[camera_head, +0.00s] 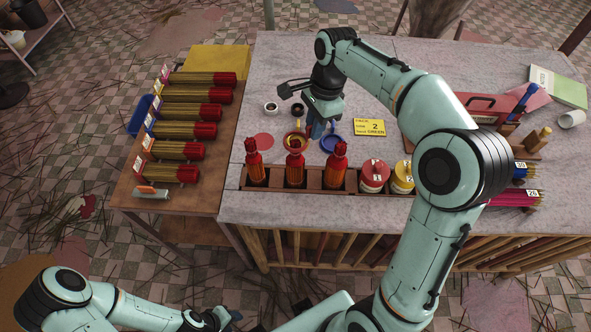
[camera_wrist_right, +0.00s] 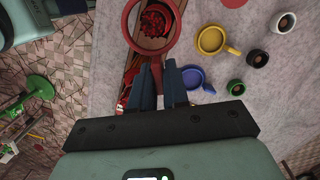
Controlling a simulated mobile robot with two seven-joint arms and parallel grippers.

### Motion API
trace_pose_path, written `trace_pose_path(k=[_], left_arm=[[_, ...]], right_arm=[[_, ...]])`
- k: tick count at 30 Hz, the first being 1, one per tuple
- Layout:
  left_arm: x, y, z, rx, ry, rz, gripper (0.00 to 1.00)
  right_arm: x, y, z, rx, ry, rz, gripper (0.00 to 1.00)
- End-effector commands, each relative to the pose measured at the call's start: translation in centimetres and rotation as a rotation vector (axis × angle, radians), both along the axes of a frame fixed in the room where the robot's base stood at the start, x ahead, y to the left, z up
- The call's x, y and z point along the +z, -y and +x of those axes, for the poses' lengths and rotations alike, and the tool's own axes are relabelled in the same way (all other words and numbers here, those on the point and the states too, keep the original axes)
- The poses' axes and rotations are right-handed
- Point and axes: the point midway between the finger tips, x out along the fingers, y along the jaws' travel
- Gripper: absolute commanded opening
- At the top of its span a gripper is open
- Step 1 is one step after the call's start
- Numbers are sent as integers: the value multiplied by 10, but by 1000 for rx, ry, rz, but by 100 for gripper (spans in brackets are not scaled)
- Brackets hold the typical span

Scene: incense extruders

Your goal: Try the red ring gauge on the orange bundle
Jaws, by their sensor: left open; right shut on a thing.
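My right gripper (camera_head: 318,128) is over the work table behind the rack. In the wrist view, its fingers (camera_wrist_right: 159,75) are shut on the red ring gauge (camera_wrist_right: 175,34), whose handle is mostly hidden between them. I cannot tell which is the orange bundle. My left gripper (camera_head: 218,318) is open, low at the front, away from the table.
The yellow ring gauge (camera_wrist_right: 212,40) and blue ring gauge (camera_wrist_right: 190,77) lie on the table, near two dark cups. Red and yellow lidded jars (camera_head: 374,174) fill the rack's right part. A side table (camera_head: 130,190) holds several red-ended bundles.

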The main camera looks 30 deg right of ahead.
Motion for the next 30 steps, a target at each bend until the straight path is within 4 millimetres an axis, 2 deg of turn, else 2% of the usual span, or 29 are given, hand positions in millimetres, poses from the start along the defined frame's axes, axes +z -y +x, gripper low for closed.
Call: trace_pose_path(k=[3, 18, 30], left_arm=[[8, 0, 7, 0, 8, 0, 43], [29, 0, 26, 0, 29, 0, 43], [28, 0, 26, 0, 29, 0, 43]], right_arm=[[10, 0, 1, 0, 3, 0, 0], [36, 0, 1, 1, 3, 0, 0], [33, -1, 1, 13, -1, 0, 0]])
